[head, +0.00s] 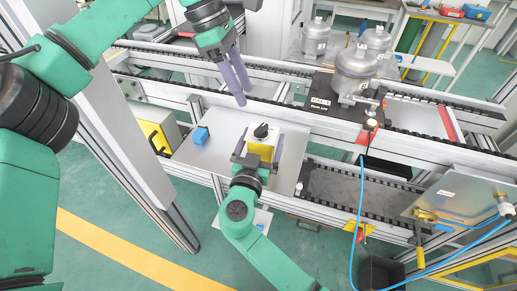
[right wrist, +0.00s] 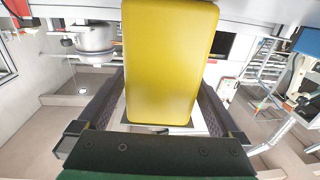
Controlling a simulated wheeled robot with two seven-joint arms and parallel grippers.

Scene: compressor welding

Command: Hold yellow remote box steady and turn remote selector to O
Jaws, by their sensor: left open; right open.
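The yellow remote box (head: 259,150) stands on a grey metal plate, with a black selector knob (head: 262,130) on its light top. The knob's exact setting is too small to read. My right gripper (head: 257,158) is open, with one finger on each side of the box. In the right wrist view the yellow box (right wrist: 170,62) fills the space between the two dark fingers; whether they touch it is unclear. My left gripper (head: 239,88) is above and slightly left of the box, pointing down, open and empty, apart from the knob.
A conveyor rail runs behind, carrying grey compressors (head: 356,72) on a black pallet. A blue hose (head: 358,205) hangs at the right. The plate around the box is mostly clear.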

